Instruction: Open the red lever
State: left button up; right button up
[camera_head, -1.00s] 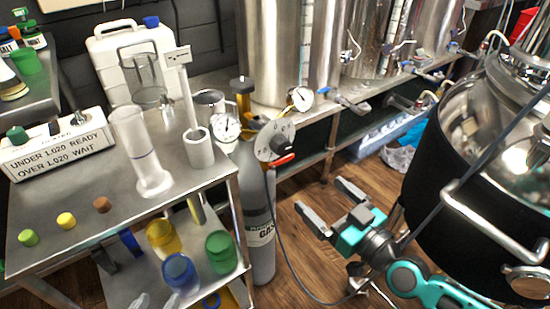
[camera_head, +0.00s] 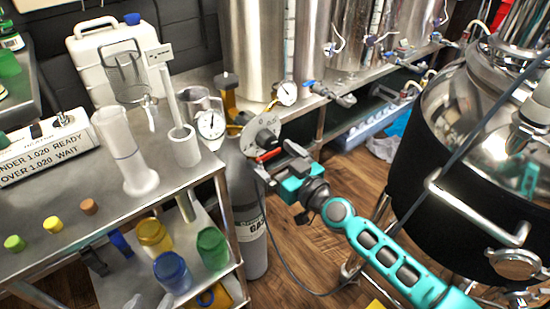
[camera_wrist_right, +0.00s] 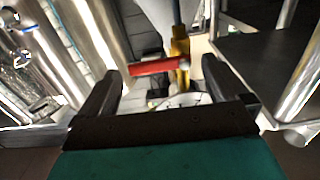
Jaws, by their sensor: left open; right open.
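The red lever (camera_head: 268,155) is a short red handle by the round grey dial plate (camera_head: 262,133) on top of the gas cylinder (camera_head: 248,215). My right gripper (camera_head: 279,161) comes in from the right, close by the lever. It is open, with one dark finger on each side of the gap. In the right wrist view the red lever (camera_wrist_right: 157,66) lies crosswise in the gap between the fingertips (camera_wrist_right: 162,75). I cannot tell whether a finger touches it. My left gripper is not in view.
A steel cart (camera_head: 200,172) with cylinders and cups stands left of the gas cylinder. A large black-wrapped kettle (camera_head: 440,180) stands at the right. A dark hose (camera_head: 290,275) runs down to the floor. Steel tanks (camera_head: 255,50) line the back.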

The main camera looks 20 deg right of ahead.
jog(key=shift+c, duration=0.4)
jog(key=c, duration=1)
pick_arm(q)
jog(key=shift+r, duration=0.1)
